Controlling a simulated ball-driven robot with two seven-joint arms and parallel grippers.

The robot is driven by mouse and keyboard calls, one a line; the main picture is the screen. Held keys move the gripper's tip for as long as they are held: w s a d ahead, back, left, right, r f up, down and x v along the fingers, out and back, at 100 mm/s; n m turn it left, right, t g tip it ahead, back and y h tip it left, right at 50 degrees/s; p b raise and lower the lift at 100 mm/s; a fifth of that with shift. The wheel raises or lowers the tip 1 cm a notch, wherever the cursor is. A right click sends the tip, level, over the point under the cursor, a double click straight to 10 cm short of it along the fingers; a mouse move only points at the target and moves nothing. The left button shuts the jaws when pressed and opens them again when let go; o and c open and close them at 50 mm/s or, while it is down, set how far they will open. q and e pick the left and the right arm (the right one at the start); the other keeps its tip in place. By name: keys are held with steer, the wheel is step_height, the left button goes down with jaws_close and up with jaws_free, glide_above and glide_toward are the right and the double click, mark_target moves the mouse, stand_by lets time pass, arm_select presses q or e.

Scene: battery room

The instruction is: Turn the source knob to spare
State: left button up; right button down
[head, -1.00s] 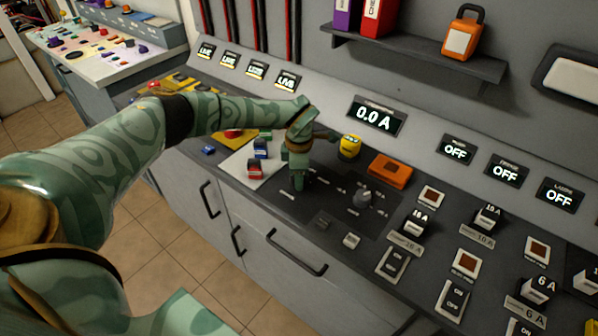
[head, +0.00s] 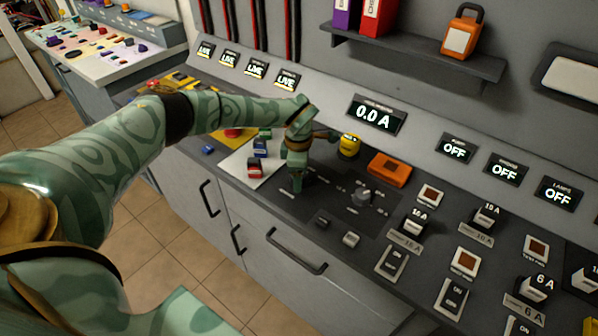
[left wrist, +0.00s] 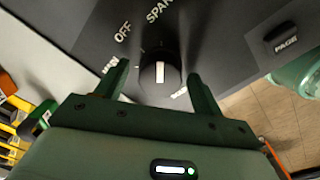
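The source knob (left wrist: 160,76) is a dark round knob with a white mark, on the black panel in the left wrist view. The word OFF shows at its upper left and SPARE, partly cut off, above it; a third label at the left is partly hidden by a finger. My left gripper (left wrist: 160,88) is open, with one finger on each side of the knob and a small gap visible on both sides. In the head view my left gripper (head: 297,183) points down at the panel and hides the knob. My right gripper is not in view.
Another knob (head: 362,196) stands on the panel to the right. A yellow object (head: 349,146) and an orange box (head: 390,169) lie behind. Several breakers and switches fill the right side. A PAGE button (left wrist: 285,40) is at the wrist view's upper right.

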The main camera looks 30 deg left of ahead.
arm_select(q)
step_height(320, 180, up, 16)
steer(key=p, duration=0.3)
steer(key=shift+s+r, duration=0.15)
steer(key=shift+s, duration=0.05)
steer(key=shift+d, duration=0.15)
